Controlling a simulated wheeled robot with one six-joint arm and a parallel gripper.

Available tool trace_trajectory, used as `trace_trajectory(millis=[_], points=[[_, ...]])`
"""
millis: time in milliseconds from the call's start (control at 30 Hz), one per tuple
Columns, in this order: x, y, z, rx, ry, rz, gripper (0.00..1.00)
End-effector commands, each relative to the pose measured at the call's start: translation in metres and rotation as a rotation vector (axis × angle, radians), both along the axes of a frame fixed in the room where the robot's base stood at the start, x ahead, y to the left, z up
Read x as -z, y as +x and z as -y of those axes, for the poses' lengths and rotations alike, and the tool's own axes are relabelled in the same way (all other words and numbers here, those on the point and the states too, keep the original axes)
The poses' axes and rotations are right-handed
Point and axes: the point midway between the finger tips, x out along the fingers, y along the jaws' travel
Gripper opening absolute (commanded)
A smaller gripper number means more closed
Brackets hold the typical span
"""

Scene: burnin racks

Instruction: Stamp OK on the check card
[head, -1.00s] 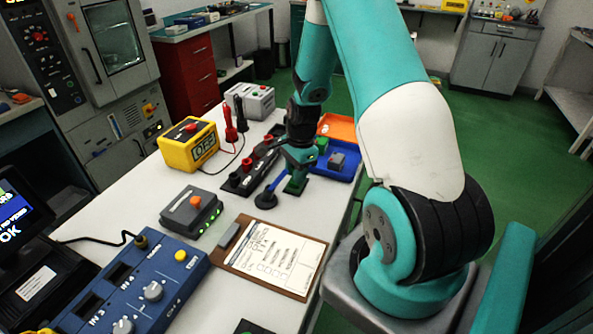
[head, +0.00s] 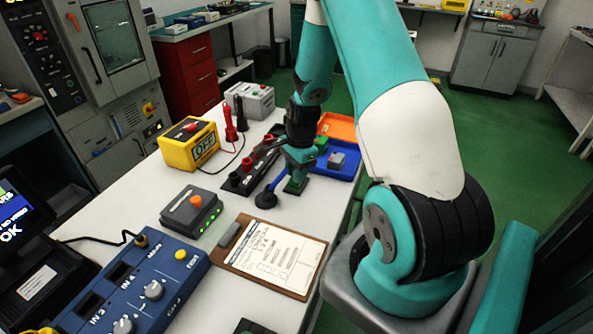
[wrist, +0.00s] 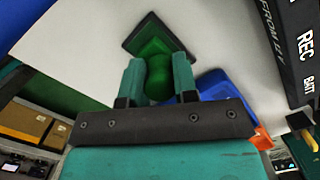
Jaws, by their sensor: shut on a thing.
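My gripper (head: 297,172) is shut on a green stamp (head: 293,187), above the white table near its right edge. In the wrist view the stamp's round green body (wrist: 158,78) sits between the two teal fingers, with a dark square base beyond them. I cannot tell whether the base touches the table. The check card (head: 278,249) is a white printed sheet on a brown clipboard (head: 303,290), nearer to me than the gripper. Its print is too small to read.
A blue tray (head: 345,174) and an orange tray (head: 337,127) lie behind. A grey box with an orange button (head: 191,210) and a blue control panel (head: 145,282) stand left of the clipboard.

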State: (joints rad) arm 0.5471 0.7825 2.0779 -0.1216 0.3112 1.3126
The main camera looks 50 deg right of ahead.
Motion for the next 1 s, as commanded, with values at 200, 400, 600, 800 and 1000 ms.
trace_trajectory(millis=[200, 400, 600, 800, 1000], points=[[0.002, -0.001, -0.001, 0.000, 0.001, -0.003, 0.12], [-0.009, -0.001, 0.000, 0.000, 0.001, -0.003, 0.12], [-0.028, -0.001, 0.000, 0.000, 0.000, -0.002, 0.12], [-0.045, -0.001, 0.000, 0.000, 0.000, -0.002, 0.12], [-0.062, -0.001, 0.000, 0.001, 0.000, -0.001, 0.12]])
